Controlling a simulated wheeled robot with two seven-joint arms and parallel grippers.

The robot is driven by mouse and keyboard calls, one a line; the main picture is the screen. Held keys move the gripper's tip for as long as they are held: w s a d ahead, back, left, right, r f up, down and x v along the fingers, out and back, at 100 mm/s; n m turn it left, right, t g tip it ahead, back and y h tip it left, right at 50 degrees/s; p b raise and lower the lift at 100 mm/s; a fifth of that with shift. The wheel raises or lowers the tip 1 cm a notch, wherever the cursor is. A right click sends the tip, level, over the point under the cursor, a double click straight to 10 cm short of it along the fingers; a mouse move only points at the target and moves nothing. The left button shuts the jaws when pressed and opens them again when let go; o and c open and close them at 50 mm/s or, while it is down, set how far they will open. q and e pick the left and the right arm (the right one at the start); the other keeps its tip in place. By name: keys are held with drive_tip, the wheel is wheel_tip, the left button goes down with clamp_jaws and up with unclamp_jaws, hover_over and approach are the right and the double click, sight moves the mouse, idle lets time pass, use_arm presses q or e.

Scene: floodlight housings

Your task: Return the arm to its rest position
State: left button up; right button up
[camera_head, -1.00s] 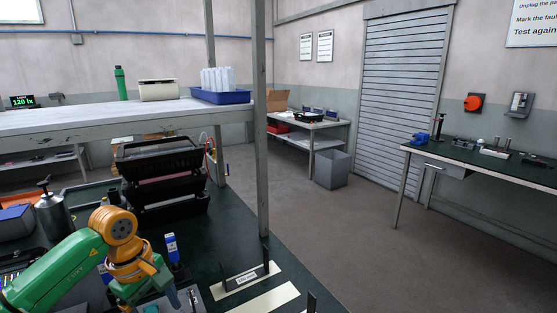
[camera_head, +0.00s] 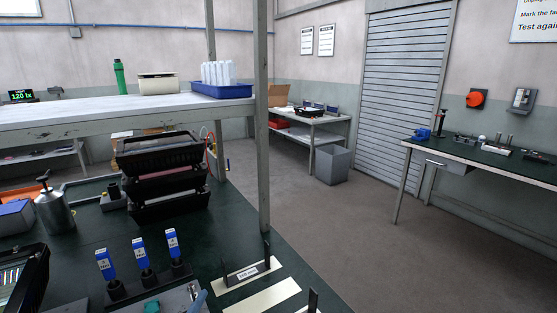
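Neither of my arms shows in the head view now, and neither gripper is in view. The dark green workbench (camera_head: 223,233) fills the lower left. Stacked black floodlight housings (camera_head: 163,192) stand towards its back. Several blue-topped pieces, one of them a blue tool (camera_head: 106,264), stand upright in black holders near the front. Part of another black housing (camera_head: 22,283) shows at the left edge. A grey item with a green part (camera_head: 152,306) is cut off by the bottom edge.
A metal canister (camera_head: 54,211) stands at the bench's left. A grey post (camera_head: 262,130) rises at the bench's right side, below and beside a white shelf (camera_head: 100,113) holding a blue tray (camera_head: 222,91). A labelled black stand (camera_head: 246,275) is at front right. Open floor lies beyond.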

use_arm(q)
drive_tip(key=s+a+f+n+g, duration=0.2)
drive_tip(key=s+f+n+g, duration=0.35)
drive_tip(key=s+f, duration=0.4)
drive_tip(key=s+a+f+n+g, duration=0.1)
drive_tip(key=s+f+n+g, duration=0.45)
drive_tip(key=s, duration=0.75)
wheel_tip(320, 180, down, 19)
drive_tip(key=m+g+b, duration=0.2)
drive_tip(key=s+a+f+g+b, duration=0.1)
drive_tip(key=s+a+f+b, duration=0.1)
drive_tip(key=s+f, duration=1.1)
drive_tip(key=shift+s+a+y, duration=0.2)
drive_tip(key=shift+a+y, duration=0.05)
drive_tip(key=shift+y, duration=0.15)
